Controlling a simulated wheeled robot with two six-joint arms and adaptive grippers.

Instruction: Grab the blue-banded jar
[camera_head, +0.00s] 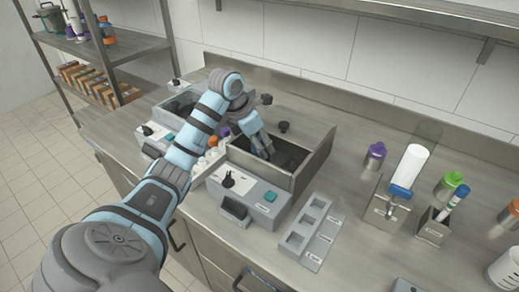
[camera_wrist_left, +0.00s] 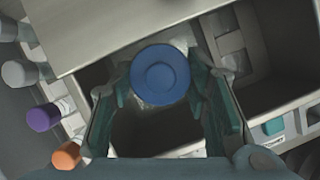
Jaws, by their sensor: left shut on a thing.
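A round blue lid (camera_wrist_left: 160,75), seen from above in the left wrist view, sits between the fingers of my left gripper (camera_wrist_left: 157,92). I take it for the top of the blue-banded jar; the band and the jar's sides are hidden below the lid. The fingers are shut on it, one on each side. In the head view my left gripper (camera_head: 262,148) reaches down into an open grey bin (camera_head: 320,160), and the jar is mostly hidden there. My right gripper is not in view.
Jars with purple (camera_wrist_left: 43,117) and orange (camera_wrist_left: 67,155) lids stand just outside the bin wall. A grey slotted rack (camera_head: 311,232) lies at the front. A dispenser with a white tube (camera_head: 411,165) and a purple-lidded jar (camera_head: 375,154) stand to the right.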

